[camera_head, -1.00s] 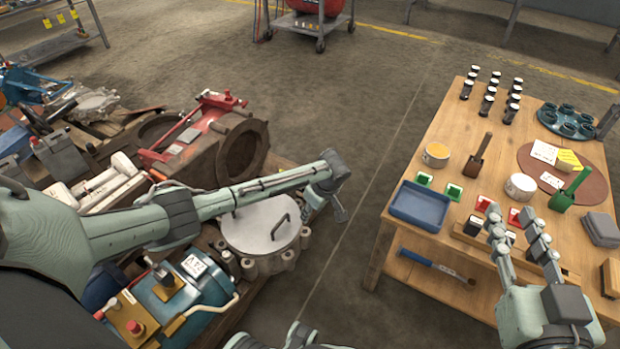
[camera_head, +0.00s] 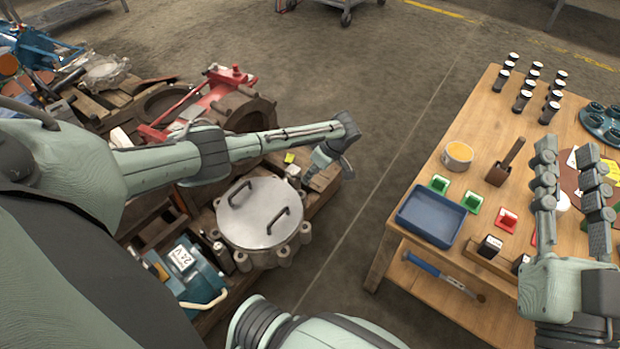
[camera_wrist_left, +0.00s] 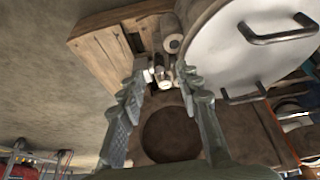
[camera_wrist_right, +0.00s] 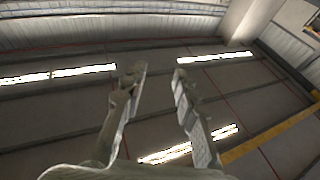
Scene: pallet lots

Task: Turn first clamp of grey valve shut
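A round grey lidded body (camera_head: 262,212) with two dark handles and several lugs around its rim sits on the pallet in the head view. Its pale lid (camera_wrist_left: 235,60) fills the upper right of the left wrist view. I cannot tell for sure whether it is the grey valve, or which part is the first clamp. My left gripper (camera_head: 328,160) points down beside its far right side. In the left wrist view my left gripper (camera_wrist_left: 164,72) is open, with a small metal and white fitting (camera_wrist_left: 162,74) seen between its fingertips. My right gripper (camera_head: 568,150) is open and empty above the table.
A wooden table (camera_head: 425,170) at the right holds a blue tray (camera_head: 431,215), green and red blocks, a yellow-topped tin (camera_head: 457,156) and several dark cylinders. A red tool (camera_head: 205,100) and a blue box marked 24V (camera_head: 185,275) lie on the pallet. Floor between is clear.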

